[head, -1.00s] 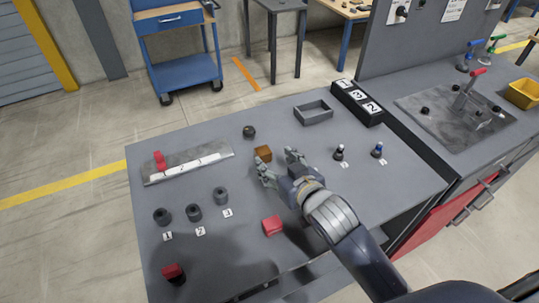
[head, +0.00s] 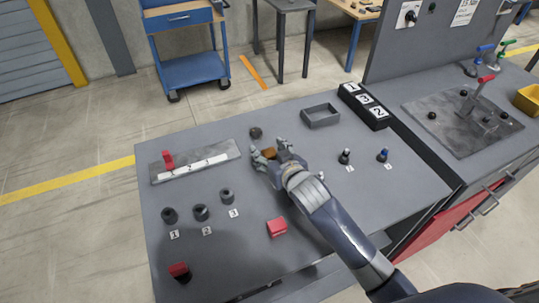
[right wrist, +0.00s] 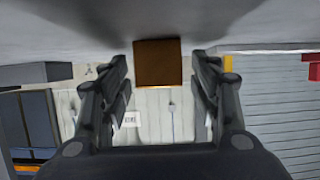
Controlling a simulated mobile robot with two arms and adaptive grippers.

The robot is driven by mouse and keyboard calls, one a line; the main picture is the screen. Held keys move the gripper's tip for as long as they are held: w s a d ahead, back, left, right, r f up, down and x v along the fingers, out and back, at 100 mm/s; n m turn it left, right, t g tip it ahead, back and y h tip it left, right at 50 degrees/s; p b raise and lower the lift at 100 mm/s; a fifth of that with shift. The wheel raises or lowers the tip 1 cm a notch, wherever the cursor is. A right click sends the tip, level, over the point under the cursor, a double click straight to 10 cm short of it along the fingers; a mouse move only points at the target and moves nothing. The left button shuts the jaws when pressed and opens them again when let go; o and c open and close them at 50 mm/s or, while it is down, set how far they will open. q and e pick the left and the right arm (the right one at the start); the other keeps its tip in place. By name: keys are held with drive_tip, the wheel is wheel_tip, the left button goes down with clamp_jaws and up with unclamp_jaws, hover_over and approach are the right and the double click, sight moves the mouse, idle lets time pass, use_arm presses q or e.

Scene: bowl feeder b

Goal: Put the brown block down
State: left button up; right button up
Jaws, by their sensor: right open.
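The brown block (head: 269,153) sits on the grey table, partly hidden by my right gripper (head: 271,154). In the right wrist view the brown block (right wrist: 158,63) shows between the two open fingers (right wrist: 162,92), with a gap on each side. That view appears upside down, and the block meets the grey surface at its top. The right gripper is open and does not grip the block. My left gripper is not in view.
A dark round knob (head: 256,132) stands just behind the block. A grey open tray (head: 320,117) lies behind to the right. A red block (head: 277,227) is nearer the front. Black pegs (head: 201,212) stand at left, and two small switches (head: 345,157) stand at right.

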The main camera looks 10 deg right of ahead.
sight(270, 154)
drive_tip(key=shift+c, duration=0.6)
drive_tip(key=c, duration=1.1)
drive_tip(key=shift+c, duration=0.6)
drive_tip(key=shift+r, duration=0.1)
drive_tip(key=shift+r, duration=0.25)
drive_tip(key=r, duration=0.1)
drive_tip(key=r+b, duration=0.1)
drive_tip(key=shift+s+a+r, duration=0.1)
drive_tip(key=shift+s+r, duration=0.25)
drive_tip(key=shift+s, duration=0.05)
drive_tip(key=s+b, duration=0.1)
drive_tip(key=s, duration=0.4)
drive_tip(key=s+r, duration=0.1)
drive_tip(key=s, duration=0.4)
drive_tip(key=s+a+b, duration=0.1)
drive_tip(key=s, duration=0.4)
drive_tip(key=shift+s+r+b, duration=0.1)
drive_tip(key=shift+r+b, duration=0.2)
drive_tip(key=w+d+r+m+h, duration=0.1)
drive_tip(key=w+d+r, duration=0.2)
drive_tip(key=r, duration=0.5)
drive_tip(key=w+d+r+m+h, duration=0.1)
drive_tip(key=w+d+r, duration=0.3)
drive_tip(key=r, duration=0.4)
drive_tip(key=shift+d+r+h, duration=0.15)
drive_tip(key=shift+d+h, duration=0.15)
drive_tip(key=shift+d, duration=0.15)
